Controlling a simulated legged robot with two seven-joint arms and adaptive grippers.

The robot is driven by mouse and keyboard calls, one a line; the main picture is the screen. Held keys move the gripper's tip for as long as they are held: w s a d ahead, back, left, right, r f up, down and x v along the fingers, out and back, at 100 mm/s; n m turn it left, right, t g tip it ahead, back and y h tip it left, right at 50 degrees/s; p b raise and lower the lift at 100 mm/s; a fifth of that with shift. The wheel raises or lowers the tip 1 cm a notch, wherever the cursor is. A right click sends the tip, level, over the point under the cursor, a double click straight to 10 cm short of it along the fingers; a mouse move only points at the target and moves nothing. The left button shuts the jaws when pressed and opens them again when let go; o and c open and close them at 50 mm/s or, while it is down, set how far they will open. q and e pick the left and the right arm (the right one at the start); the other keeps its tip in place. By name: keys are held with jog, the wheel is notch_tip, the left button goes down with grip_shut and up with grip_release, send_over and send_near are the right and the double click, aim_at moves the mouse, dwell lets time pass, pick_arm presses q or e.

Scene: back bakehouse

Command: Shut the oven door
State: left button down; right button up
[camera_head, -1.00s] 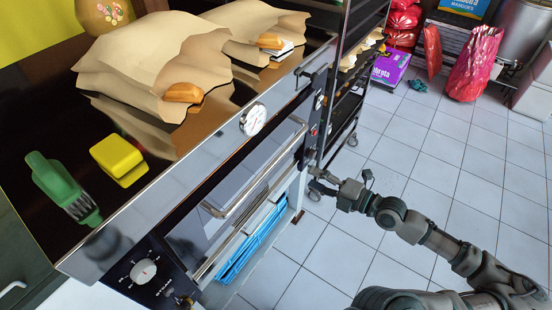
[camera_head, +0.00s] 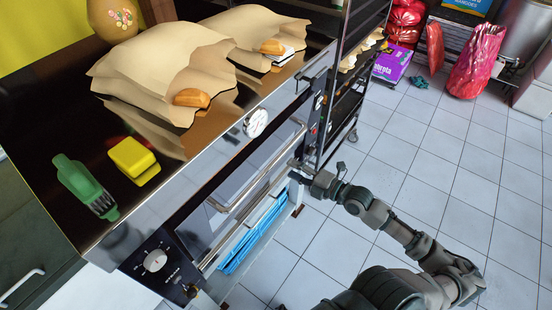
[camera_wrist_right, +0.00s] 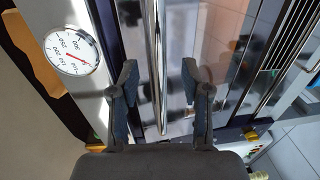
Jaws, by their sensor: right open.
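The oven door (camera_head: 233,186) is in the oven front, below the steel top edge, with a long chrome handle bar (camera_head: 262,165) along it. I cannot tell exactly how far the door stands open. My right gripper (camera_head: 297,172) is by the far end of the handle. In the right wrist view the gripper (camera_wrist_right: 158,80) is open and empty, and the chrome bar (camera_wrist_right: 155,45) runs lengthwise between the two fingers in the picture. Contact between them cannot be made out. My left gripper is not in view.
A round gauge (camera_head: 256,122) and a knob (camera_head: 155,260) are on the oven. On the oven top are paper bags with bread (camera_head: 160,65), a yellow sponge (camera_head: 132,157) and a green brush (camera_head: 85,186). A dark rack (camera_head: 345,105) stands beyond. The tiled floor (camera_head: 400,150) at right is clear.

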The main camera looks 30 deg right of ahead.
aim_at(275, 161)
jog(key=p+x, duration=0.1)
jog(key=x, duration=0.6)
jog(key=shift+w+a+p, duration=0.15)
jog(key=shift+w+p, duration=0.1)
jog(key=shift+p, duration=0.05)
grip_shut()
